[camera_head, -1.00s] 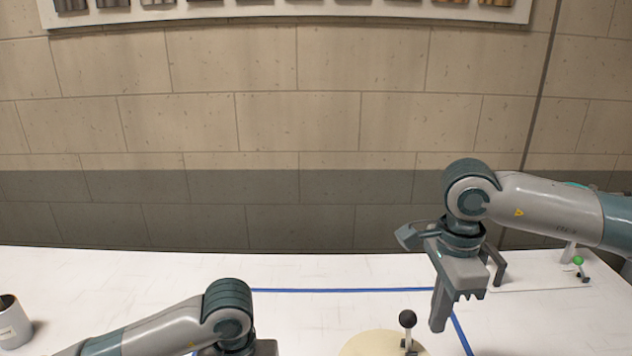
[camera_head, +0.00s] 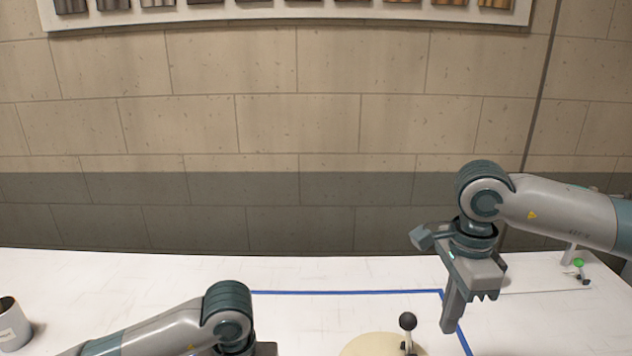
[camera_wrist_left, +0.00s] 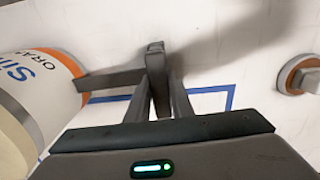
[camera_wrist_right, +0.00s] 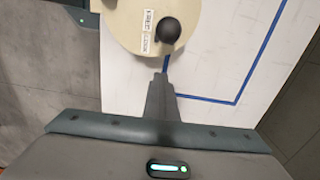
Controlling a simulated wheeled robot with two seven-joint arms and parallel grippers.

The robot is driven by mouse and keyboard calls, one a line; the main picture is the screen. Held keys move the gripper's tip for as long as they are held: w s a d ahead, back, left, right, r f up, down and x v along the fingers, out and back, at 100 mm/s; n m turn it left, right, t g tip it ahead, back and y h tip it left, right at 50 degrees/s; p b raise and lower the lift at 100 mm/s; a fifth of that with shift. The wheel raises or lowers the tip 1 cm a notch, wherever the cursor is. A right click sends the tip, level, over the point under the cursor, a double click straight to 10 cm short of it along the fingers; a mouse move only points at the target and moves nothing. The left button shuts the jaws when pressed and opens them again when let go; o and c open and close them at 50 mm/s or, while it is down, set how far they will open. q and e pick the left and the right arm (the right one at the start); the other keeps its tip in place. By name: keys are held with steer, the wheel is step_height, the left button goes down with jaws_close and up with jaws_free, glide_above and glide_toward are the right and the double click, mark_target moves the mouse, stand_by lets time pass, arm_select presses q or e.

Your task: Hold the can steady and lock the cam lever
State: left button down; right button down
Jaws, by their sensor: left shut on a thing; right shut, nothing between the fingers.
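The cam lever has a black ball knob (camera_head: 407,321) and stands on a round cream plate (camera_head: 372,346) at the bottom of the head view. In the right wrist view the knob (camera_wrist_right: 168,31) is beside a small printed label. My right gripper (camera_head: 447,330) is shut and empty, to the right of the knob and apart from it. The can (camera_wrist_left: 40,100), with an orange rim and blue lettering, fills the left of the left wrist view. My left gripper (camera_wrist_left: 157,85) is shut on a dark bar (camera_wrist_left: 112,79) that reaches to the can's side.
A light cup-like container (camera_head: 12,325) stands at the far left. A small fixture with a green knob (camera_head: 579,263) stands at the back right. Blue tape (camera_head: 340,291) marks the white table. The back middle is clear.

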steer(key=shift+d, duration=0.5)
steer(key=c, duration=2.5)
jaws_free()
steer(key=o, duration=0.5)
steer(key=shift+c, duration=0.2)
steer(key=shift+r, duration=0.1)
step_height(320, 180, up, 12)
